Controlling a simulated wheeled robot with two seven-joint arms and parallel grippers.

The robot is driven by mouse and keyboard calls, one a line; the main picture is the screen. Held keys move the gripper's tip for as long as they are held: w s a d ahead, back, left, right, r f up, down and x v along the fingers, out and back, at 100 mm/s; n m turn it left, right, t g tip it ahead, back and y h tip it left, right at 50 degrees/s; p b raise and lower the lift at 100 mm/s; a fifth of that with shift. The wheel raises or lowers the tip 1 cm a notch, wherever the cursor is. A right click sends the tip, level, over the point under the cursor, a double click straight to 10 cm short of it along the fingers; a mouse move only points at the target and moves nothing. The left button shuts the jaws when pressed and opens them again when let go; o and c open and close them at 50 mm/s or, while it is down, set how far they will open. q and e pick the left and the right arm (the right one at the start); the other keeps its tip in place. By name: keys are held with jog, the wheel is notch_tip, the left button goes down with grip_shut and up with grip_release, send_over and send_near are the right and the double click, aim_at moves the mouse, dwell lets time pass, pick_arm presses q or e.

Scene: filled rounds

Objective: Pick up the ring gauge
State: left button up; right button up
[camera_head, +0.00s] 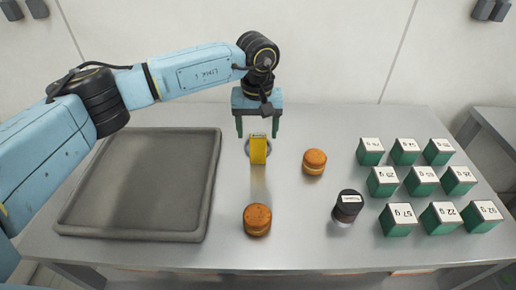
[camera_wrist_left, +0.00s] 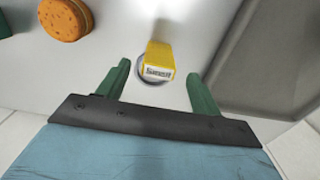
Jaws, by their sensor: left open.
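A thin grey ring, which looks like the ring gauge (camera_head: 247,150), lies at the back middle of the table, partly hidden by a yellow block (camera_head: 259,150) with a label. In the left wrist view the ring (camera_wrist_left: 142,78) shows around the foot of the yellow block (camera_wrist_left: 158,62); I cannot tell whether the two are joined. My left gripper (camera_head: 257,128) is open and points down just behind the block. In the left wrist view the block shows between its spread fingers (camera_wrist_left: 159,72), not gripped. My right gripper is not in view.
A grey tray (camera_head: 211,190) lies empty on the left. Two orange-brown filled rounds (camera_head: 314,162) (camera_head: 257,220) and a dark labelled cylinder (camera_head: 347,206) stand nearby. Several green blocks with white labelled tops (camera_head: 384,181) stand in rows at the right. Bare table lies between these groups.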

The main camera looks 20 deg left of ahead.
aim_at(258, 136)
pick_arm(q)
notch_tip(258, 136, down, 5)
jog(key=shift+r, duration=0.15)
jog(key=shift+d, duration=0.1)
jog(key=c, duration=1.1)
